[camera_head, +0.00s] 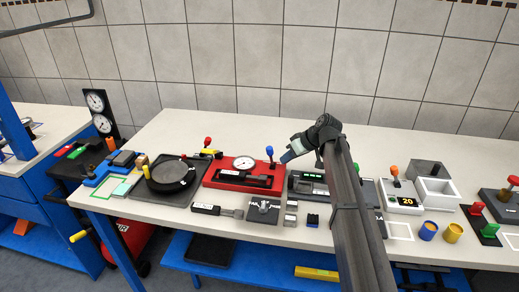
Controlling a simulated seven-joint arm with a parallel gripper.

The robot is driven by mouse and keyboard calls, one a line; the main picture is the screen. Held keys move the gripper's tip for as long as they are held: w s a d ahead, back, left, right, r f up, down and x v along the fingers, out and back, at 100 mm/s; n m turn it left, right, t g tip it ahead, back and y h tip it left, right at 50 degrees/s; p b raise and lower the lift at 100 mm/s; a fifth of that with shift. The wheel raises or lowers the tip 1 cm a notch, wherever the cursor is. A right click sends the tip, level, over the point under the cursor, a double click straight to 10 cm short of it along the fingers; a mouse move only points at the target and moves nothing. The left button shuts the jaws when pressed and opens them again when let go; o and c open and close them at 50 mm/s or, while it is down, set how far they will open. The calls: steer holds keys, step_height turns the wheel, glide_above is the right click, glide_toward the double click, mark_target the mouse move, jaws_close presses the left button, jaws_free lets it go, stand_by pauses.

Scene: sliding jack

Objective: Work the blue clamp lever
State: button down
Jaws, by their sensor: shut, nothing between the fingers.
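The blue clamp lever (270,150) is a short dark stem with a blue knob, standing roughly upright at the right end of a red fixture (213,172). The red fixture has a white round gauge (244,163) and a dark bar along its front. My gripper (284,158) is shut and empty, just to the right of the lever and pointing left toward it. A small gap seems to show between fingertips and knob, but the depth is hard to tell. My arm hides part of the devices behind it.
A black round plate device (172,175) stands to the left. A grey device with green displays (305,184) lies below my gripper. The bench's rear strip (220,122) is clear.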

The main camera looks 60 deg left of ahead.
steer(key=shift+w+r+m+t+h, duration=0.15)
steer(key=shift+w+m+t+h, duration=0.2)
steer(key=shift+m+t+h, duration=0.25)
steer(key=w+r+m+t+h, duration=0.3)
steer(key=r+m+t+h, duration=0.1)
steer(key=r+m+t, duration=0.35)
steer(key=s+a+r+t, duration=0.1)
steer(key=s+a, duration=0.2)
steer(key=s, duration=0.4)
steer(key=s+a+r+m+t+h, duration=0.1)
steer(key=s+a, duration=0.1)
steer(key=s, duration=0.5)
steer(key=s+a+r+t, duration=0.1)
steer(key=s+a, duration=0.2)
steer(key=s, duration=0.4)
steer(key=shift+g, duration=0.25)
steer(key=x, duration=0.9)
steer(key=shift+s+f, duration=0.1)
steer(key=shift+f, duration=0.1)
steer(key=w, duration=0.1)
steer(key=w+d, duration=0.1)
steer(key=shift+w+d+f, duration=0.1)
steer(key=shift+w+d, duration=0.5)
steer(key=shift+w, duration=0.25)
steer(key=shift+d+m, duration=0.1)
steer(key=shift+m, duration=0.15)
